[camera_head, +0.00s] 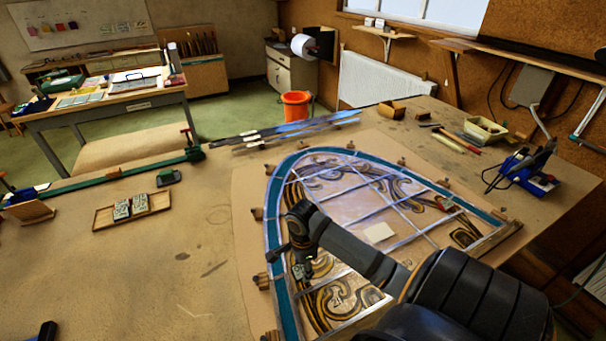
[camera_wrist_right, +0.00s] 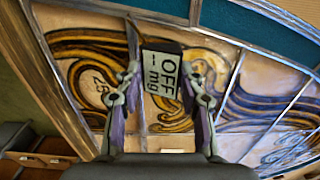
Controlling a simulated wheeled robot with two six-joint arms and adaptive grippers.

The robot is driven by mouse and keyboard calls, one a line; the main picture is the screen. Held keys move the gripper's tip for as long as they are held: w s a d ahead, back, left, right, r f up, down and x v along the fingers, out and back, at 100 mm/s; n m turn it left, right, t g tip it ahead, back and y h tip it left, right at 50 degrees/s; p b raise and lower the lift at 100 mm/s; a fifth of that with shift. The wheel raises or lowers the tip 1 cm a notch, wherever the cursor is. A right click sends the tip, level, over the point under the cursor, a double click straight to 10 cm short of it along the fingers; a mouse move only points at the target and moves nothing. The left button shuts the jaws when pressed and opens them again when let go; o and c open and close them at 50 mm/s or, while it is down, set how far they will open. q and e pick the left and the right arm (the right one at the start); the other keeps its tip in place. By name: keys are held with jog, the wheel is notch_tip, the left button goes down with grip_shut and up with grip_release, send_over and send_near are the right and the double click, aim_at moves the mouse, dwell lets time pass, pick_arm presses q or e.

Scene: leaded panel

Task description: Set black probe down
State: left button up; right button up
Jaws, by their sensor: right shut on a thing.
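The black probe (camera_wrist_right: 161,72) is between the fingertips of my right gripper (camera_wrist_right: 163,92) in the right wrist view. Its pale display reads "OFF" and "mg". My right gripper (camera_head: 303,266) is shut on it over the left part of the arched leaded panel (camera_head: 273,230). In the head view the probe is small and mostly hidden by the gripper. The panel has a teal border and brown and amber swirls, and it shows behind the probe in the right wrist view (camera_wrist_right: 262,35). I cannot tell whether the probe touches the glass.
A wooden tray (camera_head: 103,220) with small blocks lies left on the bench. Small wooden blocks (camera_head: 258,214) stand around the panel. A pale square (camera_head: 379,233) lies on the panel. A blue tool (camera_head: 527,172) and a cream tub (camera_head: 485,131) stand at right. Bench left of the panel is mostly clear.

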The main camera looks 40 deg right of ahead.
jog(key=shift+w+d+f+p, duration=0.1)
jog(key=shift+f+p, duration=0.1)
jog(key=shift+f, duration=0.75)
jog(key=shift+w+d+f+p, duration=0.1)
jog(key=shift+f+p, duration=0.1)
jog(key=shift+f, duration=0.75)
jog(key=o, duration=1.2)
jog(key=shift+f, duration=0.1)
jog(key=shift+c, duration=0.2)
notch_tip(320, 180, up, 12)
jog(key=shift+r, duration=0.15)
